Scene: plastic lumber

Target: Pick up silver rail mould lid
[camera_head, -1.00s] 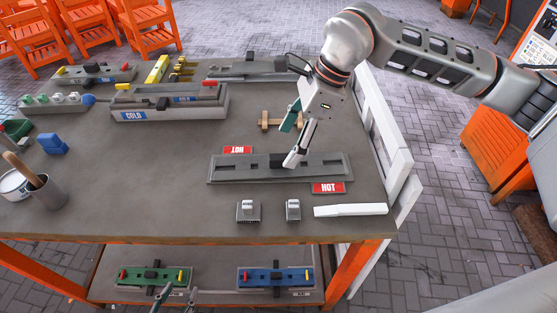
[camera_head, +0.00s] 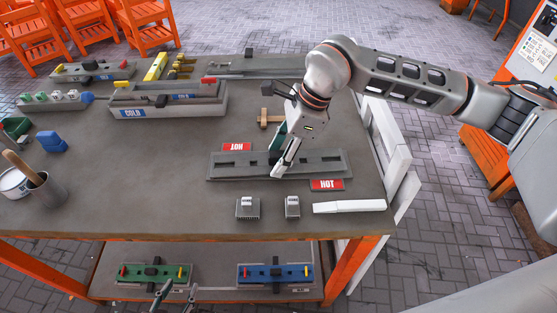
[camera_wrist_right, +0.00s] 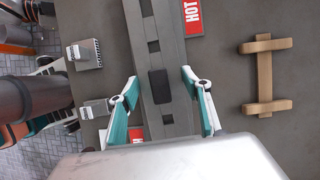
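The silver rail mould lid (camera_head: 325,165) is a long grey slab with slots, lying on the table between two red HOT labels. Its black block handle (camera_wrist_right: 159,87) shows in the right wrist view; the gripper mostly hides it in the head view. My right gripper (camera_head: 279,162) points down over the middle of the lid. In the right wrist view (camera_wrist_right: 160,76) its teal-padded fingers are open, one on each side of the lid, with the handle between them and a gap on both sides. My left gripper (camera_head: 176,292) is low at the bottom edge, apart from the lid, its tips spread.
A wooden piece (camera_head: 270,118) lies behind the lid. Two small grey blocks (camera_head: 247,208) (camera_head: 292,207) and a white bar (camera_head: 349,206) lie in front. A COLD mould (camera_head: 190,108) stands further back. Green (camera_head: 135,274) and blue (camera_head: 255,273) moulds sit on the lower shelf.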

